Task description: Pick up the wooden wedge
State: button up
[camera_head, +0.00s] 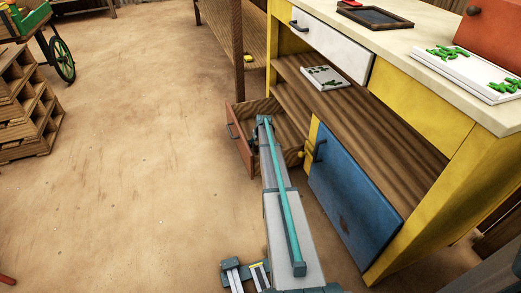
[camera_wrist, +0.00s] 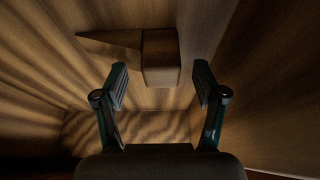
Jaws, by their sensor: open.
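In the wrist view a wooden wedge (camera_wrist: 160,60) lies on a wooden surface, with a blocky end towards me and a thin pointed part reaching to the left. My gripper (camera_wrist: 160,88) is open, its two fingers apart on the left and right, just short of the wedge's blocky end. The fingers do not appear to touch it. In the head view my arm reaches into an open wooden drawer (camera_head: 287,128) low in the stall. The wedge and my fingertips cannot be made out there.
Wooden walls surround my gripper in the wrist view. In the head view, a blue cupboard door (camera_head: 352,195) is right of the drawer. A shelf above holds a white tray (camera_head: 325,80). A wooden crate stack (camera_head: 25,110) stands at left; the floor between is clear.

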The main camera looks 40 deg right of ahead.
jog(key=c, duration=1.3)
jog(key=shift+c, duration=0.2)
